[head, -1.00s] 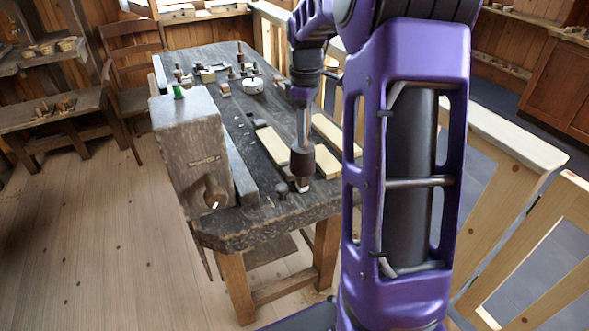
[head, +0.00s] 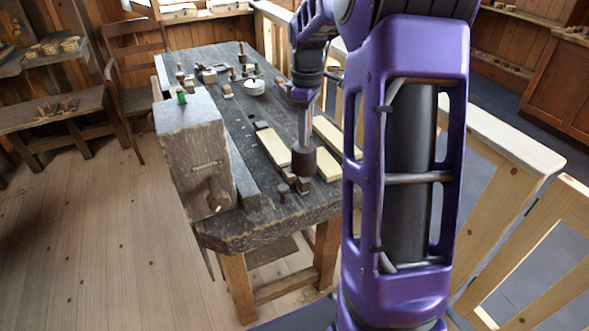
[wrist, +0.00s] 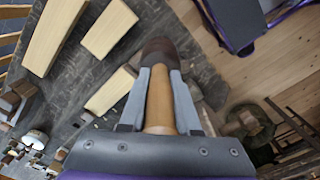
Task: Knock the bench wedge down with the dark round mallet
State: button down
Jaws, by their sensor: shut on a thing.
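The dark round mallet (head: 303,161) hangs head down over the near end of the bench, and my gripper (head: 305,108) is shut on its handle. In the wrist view the tan handle lies between the grey fingers of my gripper (wrist: 159,95), with the dark mallet head (wrist: 158,50) beyond the fingertips. A small brown block (head: 303,187), which looks like the bench wedge, stands right under the mallet head. I cannot tell whether the two touch. The mallet hides the block's top, and the wrist view does not show the block clearly.
The dark workbench (head: 262,222) has a large wooden vise (head: 195,150) at its left front corner. A small dark knob (head: 283,190) stands left of the block. Pale boards (head: 270,147) lie behind it. Small turned pieces and a white round tin (head: 254,87) stand farther back.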

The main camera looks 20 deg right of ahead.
dwell(0.5)
jog(key=shift+f+b, duration=1.15)
jog(key=shift+f, duration=0.75)
notch_tip(320, 180, up, 3)
jog(key=p, duration=0.3)
jog(key=shift+r, duration=0.2)
jog(key=shift+f, duration=0.1)
